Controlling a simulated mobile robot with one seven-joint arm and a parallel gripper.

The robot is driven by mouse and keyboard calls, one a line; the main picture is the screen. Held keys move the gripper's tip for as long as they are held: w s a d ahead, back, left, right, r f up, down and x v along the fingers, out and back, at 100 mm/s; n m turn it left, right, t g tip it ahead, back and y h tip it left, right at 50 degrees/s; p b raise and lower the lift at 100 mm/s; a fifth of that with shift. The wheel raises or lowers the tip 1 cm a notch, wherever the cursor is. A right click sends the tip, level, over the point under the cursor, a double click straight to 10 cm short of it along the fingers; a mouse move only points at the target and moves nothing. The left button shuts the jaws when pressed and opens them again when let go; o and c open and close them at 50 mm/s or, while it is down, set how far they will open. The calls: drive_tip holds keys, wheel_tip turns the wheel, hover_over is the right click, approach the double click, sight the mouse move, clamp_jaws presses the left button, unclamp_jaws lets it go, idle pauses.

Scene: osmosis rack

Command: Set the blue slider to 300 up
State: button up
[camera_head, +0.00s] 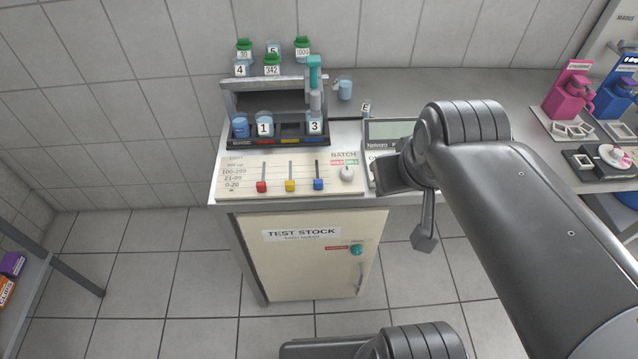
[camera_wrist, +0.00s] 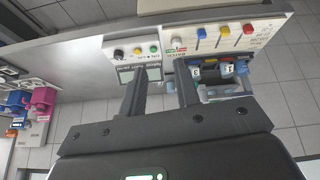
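The blue slider (camera_head: 318,184) is the rightmost of three sliders on the cream panel (camera_head: 235,192). It sits at the low end of its dark slot, level with the bottom printed row, which looks like 0-20. In the wrist view the blue slider (camera_wrist: 201,33) is beyond and right of the fingertips. The red slider (camera_head: 261,187) and yellow slider (camera_head: 290,186) are also low in their slots. My gripper (camera_wrist: 161,76) is open with nothing between its fingers.
A white knob (camera_head: 347,174) is right of the blue slider. A rack (camera_head: 270,143) with numbered jars stands behind the panel. A device with a display (camera_head: 388,130) is to the right. The cabinet marked TEST STOCK (camera_head: 300,250) is below. Space before the panel is clear.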

drive_tip(key=shift+w+a+f+n, duration=0.2)
drive_tip(key=shift+w+f+n, duration=0.1)
drive_tip(key=shift+n, duration=0.6)
drive_tip(key=shift+c, duration=0.7)
drive_tip(key=w+a+f+n, duration=0.1)
drive_tip(key=n, duration=0.3)
drive_tip(key=w+a+f+n, duration=0.1)
drive_tip(key=n, duration=0.4)
drive_tip(key=w+a+f+n, duration=0.1)
drive_tip(key=w+n, duration=0.1)
drive_tip(key=n, duration=0.2)
drive_tip(key=shift+a+f+n+g, duration=0.3)
drive_tip(key=shift+a+f, duration=0.1)
clamp_jaws()
drive_tip(key=w+a+f+n, duration=0.3)
drive_tip(key=a+f+n, duration=0.3)
drive_tip(key=n, duration=1.3)
drive_tip(key=shift+a+f+g, duration=0.3)
drive_tip(key=shift+a, duration=0.45)
